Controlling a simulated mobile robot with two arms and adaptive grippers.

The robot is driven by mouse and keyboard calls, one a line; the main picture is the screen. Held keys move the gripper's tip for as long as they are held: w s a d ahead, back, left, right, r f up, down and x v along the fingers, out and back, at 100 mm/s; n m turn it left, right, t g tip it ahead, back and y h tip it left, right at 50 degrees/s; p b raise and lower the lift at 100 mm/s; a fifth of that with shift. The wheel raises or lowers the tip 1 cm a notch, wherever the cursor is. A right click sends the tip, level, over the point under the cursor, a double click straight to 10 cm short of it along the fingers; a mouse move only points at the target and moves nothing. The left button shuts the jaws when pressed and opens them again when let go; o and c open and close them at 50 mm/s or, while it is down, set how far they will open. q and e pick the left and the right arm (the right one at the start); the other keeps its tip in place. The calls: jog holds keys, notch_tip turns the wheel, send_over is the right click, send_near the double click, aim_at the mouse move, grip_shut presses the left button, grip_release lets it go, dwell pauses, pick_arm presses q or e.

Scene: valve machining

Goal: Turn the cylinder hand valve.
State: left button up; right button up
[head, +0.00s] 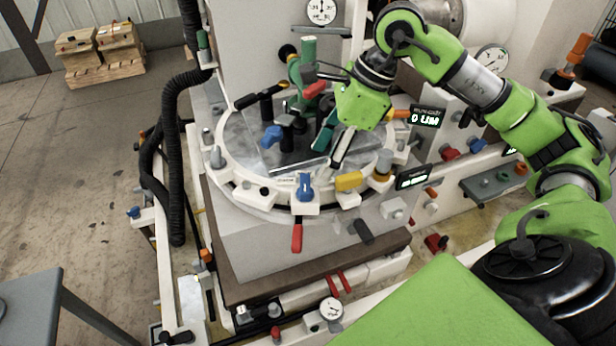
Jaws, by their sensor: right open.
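Several valves and handles stand on and around a round machine table (245,192). I cannot tell for sure which is the cylinder hand valve. A green upright valve (307,52) with a red handle (315,89) stands at the back, left of my right gripper. A blue-handled valve (305,187) sits on the front rim and a yellow handle (348,181) is to its right. Black and blue handles (272,135) stand on the plate to the left. My right gripper (329,158) is open, pointing down over the plate. Whether it touches anything is unclear. My left gripper is out of view.
Small displays (425,117) and gauges (331,309) surround the machine. A thick black hose (172,150) runs down its left side. A grey table (35,310) stands at lower left, and a pallet with boxes (98,50) at the back left. The floor between is clear.

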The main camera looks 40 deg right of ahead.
aim_at(307, 183)
jog(key=p+x, duration=0.1)
jog(key=x, duration=0.5)
jog(key=shift+w+a+f, duration=0.15)
jog(key=shift+a+f, duration=0.05)
jog(key=shift+w+f, duration=0.1)
jog(key=shift+f, duration=0.2)
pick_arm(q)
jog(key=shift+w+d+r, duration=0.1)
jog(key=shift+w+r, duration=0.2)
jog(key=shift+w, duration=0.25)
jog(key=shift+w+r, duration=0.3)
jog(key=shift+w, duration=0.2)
pick_arm(e)
jog(key=c, duration=1.1)
